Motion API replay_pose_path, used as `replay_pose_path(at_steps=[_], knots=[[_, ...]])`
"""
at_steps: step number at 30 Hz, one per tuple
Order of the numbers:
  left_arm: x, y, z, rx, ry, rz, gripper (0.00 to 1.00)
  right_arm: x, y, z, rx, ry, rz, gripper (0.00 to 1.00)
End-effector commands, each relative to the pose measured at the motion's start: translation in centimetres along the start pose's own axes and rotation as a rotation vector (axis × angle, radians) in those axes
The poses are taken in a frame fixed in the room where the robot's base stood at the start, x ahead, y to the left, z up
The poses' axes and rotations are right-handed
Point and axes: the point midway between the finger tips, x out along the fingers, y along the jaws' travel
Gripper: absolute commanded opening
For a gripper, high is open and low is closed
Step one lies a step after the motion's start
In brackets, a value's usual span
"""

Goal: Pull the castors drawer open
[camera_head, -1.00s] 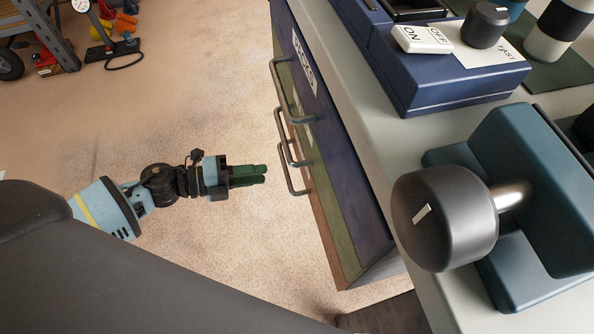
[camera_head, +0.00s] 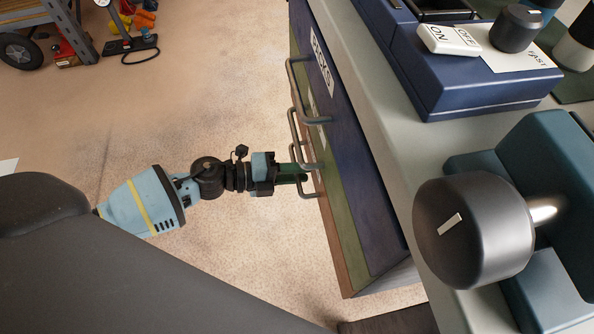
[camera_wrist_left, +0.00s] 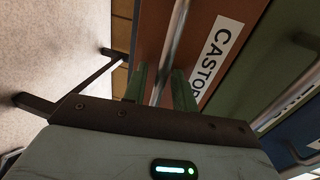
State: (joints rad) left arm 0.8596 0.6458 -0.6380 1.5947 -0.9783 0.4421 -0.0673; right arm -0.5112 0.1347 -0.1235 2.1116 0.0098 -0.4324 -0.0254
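The castors drawer has a brown-orange front with a white label reading "CASTOR…" (camera_wrist_left: 208,62), partly hidden, in the left wrist view. In the head view its front is a thin brown strip (camera_head: 331,240), below the green and blue fronts. It looks shut. Its grey bar handle (camera_wrist_left: 178,45) runs between the two green fingers of my left gripper (camera_wrist_left: 162,92). The fingers stand apart, one on each side of the bar, with a gap showing. In the head view the left gripper (camera_head: 293,174) is at the handles, its fingertips partly hidden. My right gripper is not in view.
The green drawer (camera_wrist_left: 245,75) and blue drawer (camera_head: 345,150) with their handles are close beside the gripper. The bench top (camera_head: 400,150) overhangs them, carrying a blue switch box (camera_head: 450,90). The floor (camera_head: 220,100) left of the drawers is clear. A shelf rack (camera_head: 40,30) stands far left.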

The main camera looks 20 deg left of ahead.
Motion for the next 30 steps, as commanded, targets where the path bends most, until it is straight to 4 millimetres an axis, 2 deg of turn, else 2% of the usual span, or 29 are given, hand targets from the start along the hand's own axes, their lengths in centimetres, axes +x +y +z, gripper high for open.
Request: replay_pose_path(at_steps=[4, 10, 23, 26, 30], knots=[[0.0, 0.0, 0.0, 0.000, 0.000, 0.000, 0.25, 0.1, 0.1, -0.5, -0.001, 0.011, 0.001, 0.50], [0.0, 0.0, 0.0, 0.000, 0.000, 0.000, 0.00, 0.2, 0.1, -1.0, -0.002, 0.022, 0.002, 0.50], [-0.5, 0.1, 0.0, 0.000, 0.000, 0.001, 0.00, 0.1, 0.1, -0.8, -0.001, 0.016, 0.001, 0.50], [-1.5, 0.4, 0.0, -0.003, 0.000, 0.003, 0.00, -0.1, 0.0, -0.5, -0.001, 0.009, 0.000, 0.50], [-3.8, 0.9, 0.0, -0.004, -0.001, 0.004, 0.00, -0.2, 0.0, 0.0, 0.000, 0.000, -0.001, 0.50]])
